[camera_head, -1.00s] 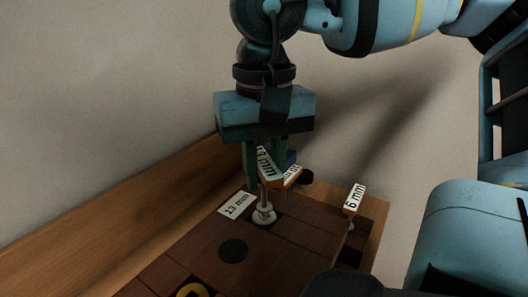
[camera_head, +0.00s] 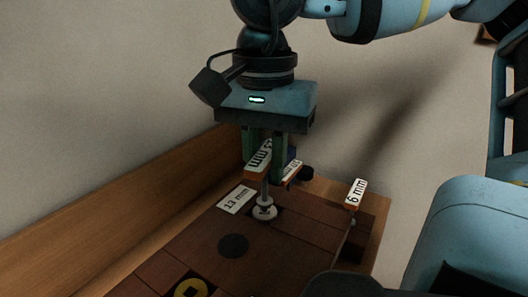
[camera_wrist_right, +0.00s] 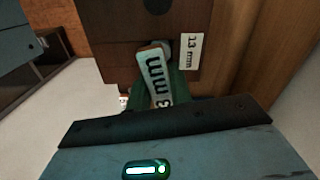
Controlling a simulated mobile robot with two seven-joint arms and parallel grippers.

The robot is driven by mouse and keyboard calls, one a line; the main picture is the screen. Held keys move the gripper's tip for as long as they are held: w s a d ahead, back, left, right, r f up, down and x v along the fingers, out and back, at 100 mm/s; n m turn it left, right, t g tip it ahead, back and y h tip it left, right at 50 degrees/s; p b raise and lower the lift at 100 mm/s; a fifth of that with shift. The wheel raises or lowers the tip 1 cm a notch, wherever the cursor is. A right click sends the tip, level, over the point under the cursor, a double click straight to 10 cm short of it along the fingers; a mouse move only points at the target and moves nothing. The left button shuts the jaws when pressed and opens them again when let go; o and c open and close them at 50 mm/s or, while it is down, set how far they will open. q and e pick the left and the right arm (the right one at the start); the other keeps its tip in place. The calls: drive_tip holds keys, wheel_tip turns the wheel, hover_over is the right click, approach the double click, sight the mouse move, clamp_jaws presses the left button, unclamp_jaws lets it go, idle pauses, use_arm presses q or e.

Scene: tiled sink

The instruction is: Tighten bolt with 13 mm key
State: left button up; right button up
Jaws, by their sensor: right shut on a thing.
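My right gripper (camera_head: 264,160) is shut on the handle of the 13 mm key (camera_head: 259,160), which stands upright with its label turned sideways. The key's shaft goes down to the bolt (camera_head: 265,209), a pale round piece on the brown board; its tip appears to be on the bolt. In the right wrist view the key's label (camera_wrist_right: 157,80) lies between the green fingers. The printed "13 mm" plate (camera_head: 236,200) lies on the board left of the bolt. My left gripper is not in view.
The 6 mm key (camera_head: 356,194) stands at the board's right edge. Another labelled key (camera_head: 292,170) is partly hidden behind the gripper. A dark round spot (camera_head: 233,245) and a yellow ring (camera_head: 191,289) are nearer on the board. A wooden wall (camera_head: 120,222) runs along the left.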

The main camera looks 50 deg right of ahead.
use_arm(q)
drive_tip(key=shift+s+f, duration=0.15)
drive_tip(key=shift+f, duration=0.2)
use_arm(e)
drive_tip(key=m, duration=0.3)
drive_tip(key=shift+r+m, duration=0.1)
drive_tip(key=shift+m, duration=0.2)
drive_tip(key=o, duration=1)
drive_tip(key=shift+r+p, duration=2.35)
drive_tip(key=shift+r, duration=1.1)
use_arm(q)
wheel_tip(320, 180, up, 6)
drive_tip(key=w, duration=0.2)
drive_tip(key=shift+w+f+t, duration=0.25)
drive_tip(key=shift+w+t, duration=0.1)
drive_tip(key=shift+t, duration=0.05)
